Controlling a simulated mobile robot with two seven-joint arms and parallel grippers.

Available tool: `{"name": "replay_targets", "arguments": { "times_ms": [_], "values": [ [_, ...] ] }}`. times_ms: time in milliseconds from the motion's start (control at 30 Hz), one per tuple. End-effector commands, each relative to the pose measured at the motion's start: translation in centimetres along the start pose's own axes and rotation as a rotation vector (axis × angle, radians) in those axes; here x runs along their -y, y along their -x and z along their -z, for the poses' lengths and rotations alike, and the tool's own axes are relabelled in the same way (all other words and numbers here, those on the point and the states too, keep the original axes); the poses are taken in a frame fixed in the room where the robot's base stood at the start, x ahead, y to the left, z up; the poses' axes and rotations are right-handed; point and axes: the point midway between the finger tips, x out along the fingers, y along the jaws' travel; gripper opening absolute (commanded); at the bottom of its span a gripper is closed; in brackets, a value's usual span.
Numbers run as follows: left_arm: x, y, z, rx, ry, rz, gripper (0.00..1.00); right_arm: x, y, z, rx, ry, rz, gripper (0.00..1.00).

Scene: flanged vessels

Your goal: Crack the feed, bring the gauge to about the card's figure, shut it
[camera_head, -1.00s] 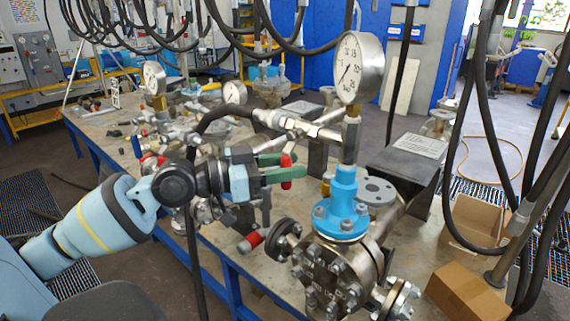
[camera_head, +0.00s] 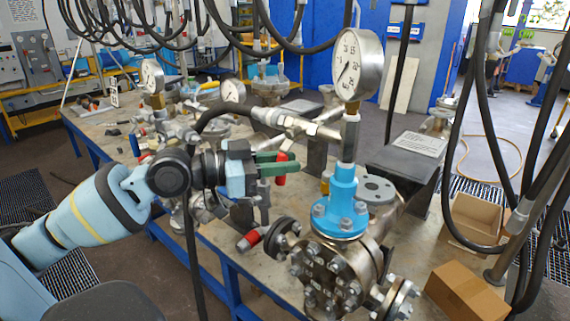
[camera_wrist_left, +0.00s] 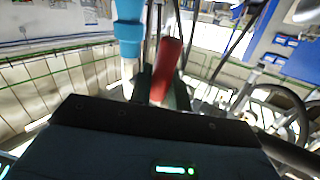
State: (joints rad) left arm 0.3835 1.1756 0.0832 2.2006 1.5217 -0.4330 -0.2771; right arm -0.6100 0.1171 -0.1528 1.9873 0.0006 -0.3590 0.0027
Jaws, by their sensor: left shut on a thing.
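The large round gauge (camera_head: 358,64) stands upright on a stem above a blue flanged fitting (camera_head: 341,208). Its needle points toward the lower left, and its figures are too small to read surely. My left gripper (camera_head: 278,168), with green fingers, is shut on the red valve handle (camera_head: 281,178) beside the feed pipework (camera_head: 297,124). The red handle (camera_wrist_left: 167,65) also stands between the fingers in the left wrist view. A white printed card (camera_head: 420,144) lies on a dark block right of the gauge; its figure is unreadable. My right gripper is not in view.
A second red-handled valve (camera_head: 249,241) sits low beside the flanged vessel (camera_head: 330,272). Cardboard boxes (camera_head: 466,291) stand at the right. Black hoses (camera_head: 478,120) hang at the right and top. Smaller gauges (camera_head: 152,76) stand farther back on the bench.

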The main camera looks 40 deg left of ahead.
Motion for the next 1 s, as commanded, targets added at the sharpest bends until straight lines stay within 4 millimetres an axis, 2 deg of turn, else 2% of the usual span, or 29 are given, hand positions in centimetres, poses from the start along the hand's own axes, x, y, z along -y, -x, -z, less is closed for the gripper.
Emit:
{"name": "replay_targets", "arguments": {
  "times_ms": [167, 433, 467, 600, 1000],
  "values": [
    [0.62, 0.45, 0.24, 0.074, -0.115, 0.001, 0.0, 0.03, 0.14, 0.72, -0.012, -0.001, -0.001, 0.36],
    [0.67, 0.45, 0.06, 0.081, -0.122, 0.0, 0.0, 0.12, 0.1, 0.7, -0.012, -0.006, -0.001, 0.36],
    [0.67, 0.45, 0.06, 0.081, -0.122, 0.0, 0.2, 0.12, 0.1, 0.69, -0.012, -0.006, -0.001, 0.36],
    [0.66, 0.45, 0.07, 0.081, -0.122, 0.0, 0.38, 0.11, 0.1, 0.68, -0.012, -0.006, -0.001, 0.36],
    [0.66, 0.66, 0.08, 0.08, -0.12, 0.0, 0.38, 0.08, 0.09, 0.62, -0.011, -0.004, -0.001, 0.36]
  ]
}}
